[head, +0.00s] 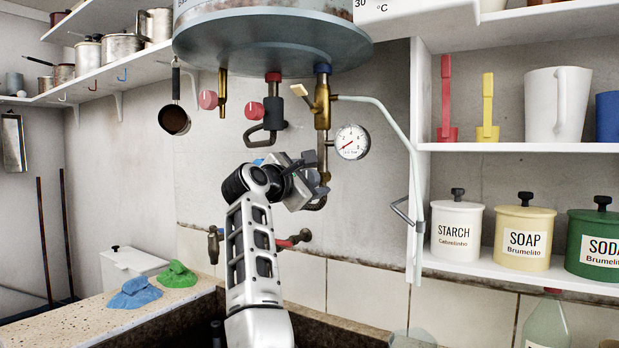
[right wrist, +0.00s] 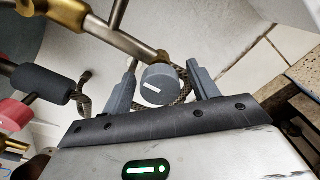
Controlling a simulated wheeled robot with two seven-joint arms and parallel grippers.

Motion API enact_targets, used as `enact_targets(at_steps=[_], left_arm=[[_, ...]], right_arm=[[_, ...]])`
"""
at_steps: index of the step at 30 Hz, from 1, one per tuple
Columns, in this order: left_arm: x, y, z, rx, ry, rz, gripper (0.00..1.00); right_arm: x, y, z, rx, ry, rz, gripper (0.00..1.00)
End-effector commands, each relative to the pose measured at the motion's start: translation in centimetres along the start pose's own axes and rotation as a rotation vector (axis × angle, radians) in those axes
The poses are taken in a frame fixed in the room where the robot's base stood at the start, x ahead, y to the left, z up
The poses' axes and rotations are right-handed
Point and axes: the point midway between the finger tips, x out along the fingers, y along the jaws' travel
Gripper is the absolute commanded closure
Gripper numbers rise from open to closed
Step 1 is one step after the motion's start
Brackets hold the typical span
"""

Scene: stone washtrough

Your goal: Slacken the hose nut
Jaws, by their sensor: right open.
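A grey round nut (right wrist: 158,86) with a white mark on its face shows in the right wrist view, at the end of a brass pipe (right wrist: 130,38). I take it for the hose nut. A braided hose (right wrist: 182,92) shows behind it. My right gripper (right wrist: 162,90) is open, with one finger on each side of the nut and a visible gap at each side. In the head view my right gripper (head: 317,178) is under the boiler, by the lower end of the brass pipe (head: 322,112), and hides the nut there. My left gripper is not in view.
The boiler (head: 270,45) hangs above my arm. A pressure gauge (head: 351,142) is close to the right of the gripper. A black-handled valve (head: 268,125) and red knobs (head: 208,100) are to the left. A wall tap (head: 295,239) is below. Shelves (head: 480,262) stand at right.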

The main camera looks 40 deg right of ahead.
Motion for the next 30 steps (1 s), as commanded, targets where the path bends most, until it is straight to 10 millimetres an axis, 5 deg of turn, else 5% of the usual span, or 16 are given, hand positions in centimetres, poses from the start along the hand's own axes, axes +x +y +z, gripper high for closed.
enact_targets(at_steps=[5, 9, 10, 20, 30], left_arm=[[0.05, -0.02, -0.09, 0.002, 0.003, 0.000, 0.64], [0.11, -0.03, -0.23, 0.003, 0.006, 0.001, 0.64], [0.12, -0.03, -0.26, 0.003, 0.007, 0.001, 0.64], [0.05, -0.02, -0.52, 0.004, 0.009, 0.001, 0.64], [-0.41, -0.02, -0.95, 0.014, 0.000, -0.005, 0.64]], right_arm=[[-0.02, 0.00, 0.00, 0.000, 0.000, 0.000, 0.43], [-0.04, 0.00, 0.00, 0.000, 0.000, 0.000, 0.82], [-0.04, 0.01, 0.00, 0.000, 0.000, 0.000, 0.85], [-0.08, 0.04, 0.00, -0.033, 0.000, 0.000, 0.85], [-0.12, 0.18, 0.01, -0.245, 0.002, 0.001, 0.85]])
